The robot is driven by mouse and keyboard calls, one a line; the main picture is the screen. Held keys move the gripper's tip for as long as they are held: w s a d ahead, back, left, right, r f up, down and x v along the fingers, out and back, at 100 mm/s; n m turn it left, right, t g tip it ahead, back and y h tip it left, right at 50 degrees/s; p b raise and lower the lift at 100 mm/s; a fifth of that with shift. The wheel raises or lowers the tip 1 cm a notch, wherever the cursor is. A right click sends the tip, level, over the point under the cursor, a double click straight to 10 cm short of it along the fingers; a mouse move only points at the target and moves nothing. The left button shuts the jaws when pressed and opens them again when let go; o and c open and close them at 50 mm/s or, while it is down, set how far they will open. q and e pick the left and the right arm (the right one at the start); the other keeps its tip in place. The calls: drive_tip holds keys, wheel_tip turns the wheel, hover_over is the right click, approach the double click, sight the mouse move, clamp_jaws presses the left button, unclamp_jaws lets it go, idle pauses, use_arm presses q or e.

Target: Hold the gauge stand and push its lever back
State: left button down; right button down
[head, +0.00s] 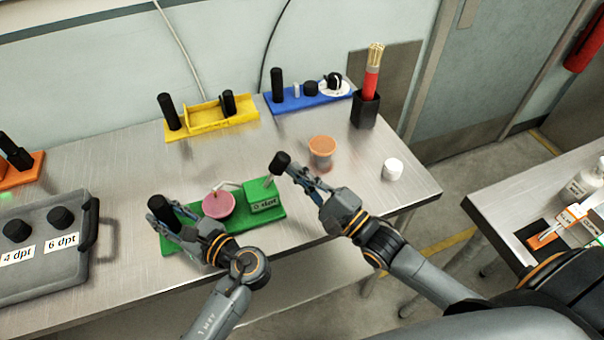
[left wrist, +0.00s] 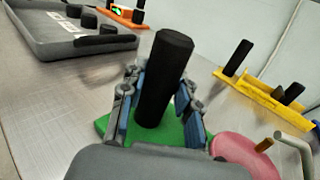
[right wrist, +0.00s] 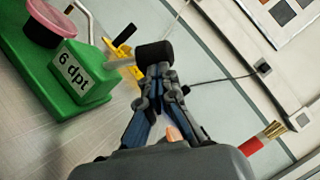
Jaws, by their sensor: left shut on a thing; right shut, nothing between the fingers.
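The green gauge stand (head: 273,215) lies on the metal bench, with a black upright post (left wrist: 163,75), a pink round cup (head: 218,204) and a block labelled "6 dpt" (right wrist: 75,75). My left gripper (head: 168,220) is shut around the post, its blue-padded fingers on both sides. The lever is a short grey rod with a black knob (head: 280,162), sticking out of the green block. My right gripper (head: 296,171) is shut and empty, its fingertips at the knob (right wrist: 154,54); I cannot tell whether they touch it.
A grey case (head: 85,270) with black knobs stands left. Yellow (head: 212,127) and blue (head: 300,100) stands are at the back. An orange-topped cup (head: 321,150), a white jar (head: 393,169) and a black holder (head: 365,110) are to the right. Bare bench lies behind the gauge stand.

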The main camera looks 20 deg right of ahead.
drive_tip(key=r+n+g, duration=0.1)
drive_tip(key=a+r+n, duration=0.1)
drive_tip(key=n, duration=0.1)
drive_tip(key=shift+a+g, duration=0.3)
drive_tip(key=shift+g, duration=0.1)
drive_tip(key=shift+a+r+n+g+h, duration=0.2)
drive_tip(key=shift+a+n+g, duration=0.1)
drive_tip(key=shift+a+n, duration=0.25)
drive_tip(key=shift+a+r+n+g+h, duration=0.1)
drive_tip(key=shift+a+r+n+g, duration=0.15)
drive_tip(key=shift+n, duration=0.5)
drive_tip(key=v, duration=1)
drive_tip(key=shift+f, duration=0.25)
use_arm(q)
drive_tip(key=c, duration=0.8)
unclamp_jaws()
drive_tip(key=shift+c, duration=0.2)
drive_tip(key=shift+r, duration=0.1)
use_arm(e)
drive_tip(key=shift+r, duration=0.1)
